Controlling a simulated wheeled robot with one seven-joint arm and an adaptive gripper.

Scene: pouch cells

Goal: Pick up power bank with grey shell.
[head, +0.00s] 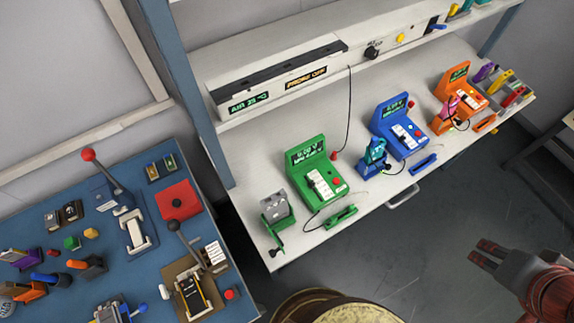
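No thing in view can be surely told as the power bank with grey shell. A small grey block (275,207) sits in a green-based holder at the left end of the white bench, and may be it. Dark grey blocks (63,214) also lie on the blue table at the left, too small to identify. My gripper (477,253) is at the lower right, over the floor, away from both tables. Its two dark fingers look apart, with nothing between them.
The white bench (240,200) carries a green tester (316,175), a blue tester (399,127) and an orange tester (460,95). A shelf overhangs its back. The blue table (60,280) is crowded with lever presses and small parts. Grey floor (440,215) is clear before the bench.

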